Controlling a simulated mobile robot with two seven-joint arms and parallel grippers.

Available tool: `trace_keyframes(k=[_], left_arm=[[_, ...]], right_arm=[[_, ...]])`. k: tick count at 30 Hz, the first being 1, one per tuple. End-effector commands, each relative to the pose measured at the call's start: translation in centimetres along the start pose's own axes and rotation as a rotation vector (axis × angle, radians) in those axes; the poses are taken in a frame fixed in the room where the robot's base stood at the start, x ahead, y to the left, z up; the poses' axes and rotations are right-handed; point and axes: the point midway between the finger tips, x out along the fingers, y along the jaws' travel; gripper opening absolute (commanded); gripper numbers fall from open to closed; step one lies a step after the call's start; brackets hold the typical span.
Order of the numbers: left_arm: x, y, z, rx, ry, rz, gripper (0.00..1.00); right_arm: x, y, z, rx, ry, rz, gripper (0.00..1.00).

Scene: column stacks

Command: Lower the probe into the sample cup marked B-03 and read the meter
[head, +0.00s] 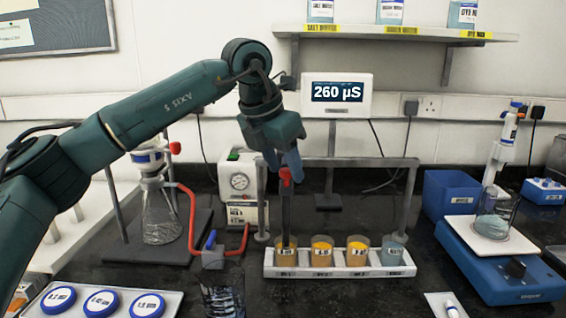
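The probe (286,212) is a dark upright rod with a red cap. Its lower end is in the leftmost sample cup (286,257). My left gripper (286,173) comes down from above, its fingertips closed around the red cap. The white cup rack (340,272) holds a row of cups with small labels too small to read surely. Two cups with orange contents (321,252) (357,252) stand in the middle, and a grey-blue one (392,252) at the right end. The meter (337,93) shows 260 µS. My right gripper is out of view.
A metal frame (345,162) spans behind the rack. A flask on a stand (160,215) with red tubing and a pump box (240,190) are at left. A blue bin (452,195) and a blue balance (500,262) stand at right. Blue-lidded dishes (101,303) lie front left.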

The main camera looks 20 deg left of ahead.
Motion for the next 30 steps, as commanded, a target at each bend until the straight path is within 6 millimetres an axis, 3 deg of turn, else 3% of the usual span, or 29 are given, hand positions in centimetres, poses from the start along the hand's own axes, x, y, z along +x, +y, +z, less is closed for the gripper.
trace_keyframes(k=[17,26,30], left_arm=[[-0.1,0.0,0.0,0.000,-0.001,0.000,0.00],[-0.3,0.0,0.1,0.000,-0.001,0.000,0.00],[-1.9,0.0,0.8,0.000,-0.003,-0.001,0.00]], right_arm=[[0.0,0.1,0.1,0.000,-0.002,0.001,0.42],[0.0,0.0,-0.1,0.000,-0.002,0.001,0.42],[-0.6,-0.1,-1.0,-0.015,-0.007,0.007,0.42]])
